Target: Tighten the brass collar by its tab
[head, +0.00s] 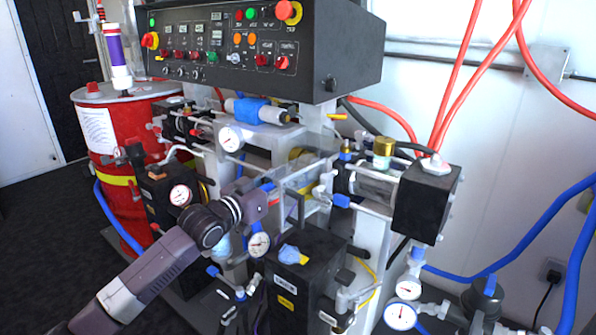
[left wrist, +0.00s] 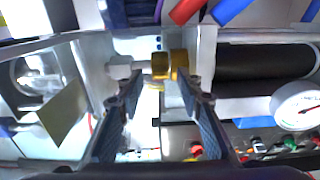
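A brass collar (left wrist: 179,64) shows in the left wrist view, just beyond my fingertips. Another brass ring lies beside it on a grey fitting (left wrist: 122,67). I cannot make out a tab clearly. My left gripper (left wrist: 160,88) is open, its two dark fingers apart with a gap between them. The right fingertip overlaps the collar's lower edge in the picture; I cannot tell if they touch. In the head view my left gripper (head: 272,192) reaches into the pipework at the middle of the machine, where the collar is hidden or too small to tell. My right gripper is not in view.
A black control panel (head: 255,45) overhangs the pipework. Gauges (head: 231,138) and valves with blue handles crowd the arm. A black box (head: 300,270) stands below the gripper. A red drum (head: 115,150) stands at the left, a black block (head: 425,200) at the right.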

